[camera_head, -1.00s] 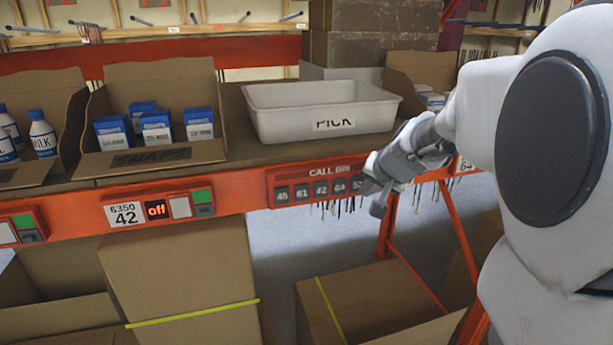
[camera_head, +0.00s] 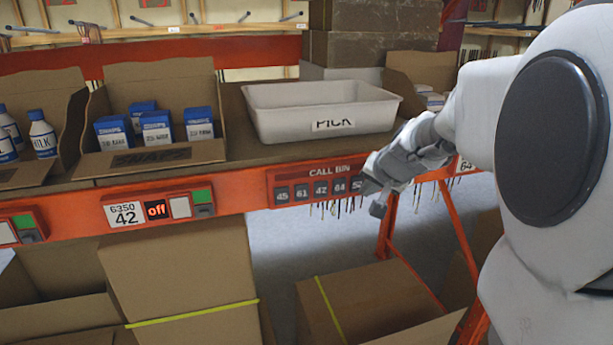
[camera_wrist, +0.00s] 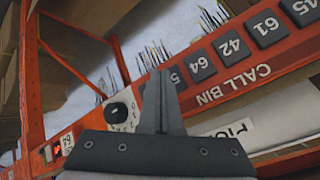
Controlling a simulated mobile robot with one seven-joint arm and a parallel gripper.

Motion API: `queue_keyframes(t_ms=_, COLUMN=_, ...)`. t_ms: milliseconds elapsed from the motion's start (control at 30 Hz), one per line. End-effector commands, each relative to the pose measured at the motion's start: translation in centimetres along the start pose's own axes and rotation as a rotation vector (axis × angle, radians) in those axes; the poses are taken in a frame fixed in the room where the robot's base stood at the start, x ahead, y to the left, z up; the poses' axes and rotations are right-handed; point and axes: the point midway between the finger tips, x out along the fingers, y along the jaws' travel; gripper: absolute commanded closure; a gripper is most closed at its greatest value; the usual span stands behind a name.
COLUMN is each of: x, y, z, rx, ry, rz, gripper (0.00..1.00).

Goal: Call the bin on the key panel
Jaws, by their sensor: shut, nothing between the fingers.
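The red call bin panel (camera_head: 316,173) is on the orange shelf beam, below the white PICK tray. In the head view its dark keys read 45 (camera_head: 282,195), 61 (camera_head: 302,191), 42 (camera_head: 321,188), 64 (camera_head: 340,186) and 52 (camera_head: 356,185). My gripper (camera_head: 372,190) is shut and empty at the panel's right end, beside the 52 key. In the wrist view the shut fingers (camera_wrist: 160,103) partly cover the 52 key (camera_wrist: 177,78), with the 64 key (camera_wrist: 199,66) clear beside them. I cannot tell whether the fingertips touch a key.
The white PICK tray (camera_head: 320,112) stands on the shelf above the panel. A box of blue cartons (camera_head: 155,155) stands to its left. A label 42 with an "off" display (camera_head: 157,210) is on the beam. A round dial (camera_wrist: 120,114) lies beside the fingers.

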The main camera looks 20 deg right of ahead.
Motion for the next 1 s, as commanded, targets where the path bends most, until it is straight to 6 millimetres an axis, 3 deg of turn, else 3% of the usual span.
queue_keyframes(t_ms=1000, x=0.74, y=-0.57, z=-0.57, rx=0.0, ry=0.0, rz=0.0, gripper=1.0)
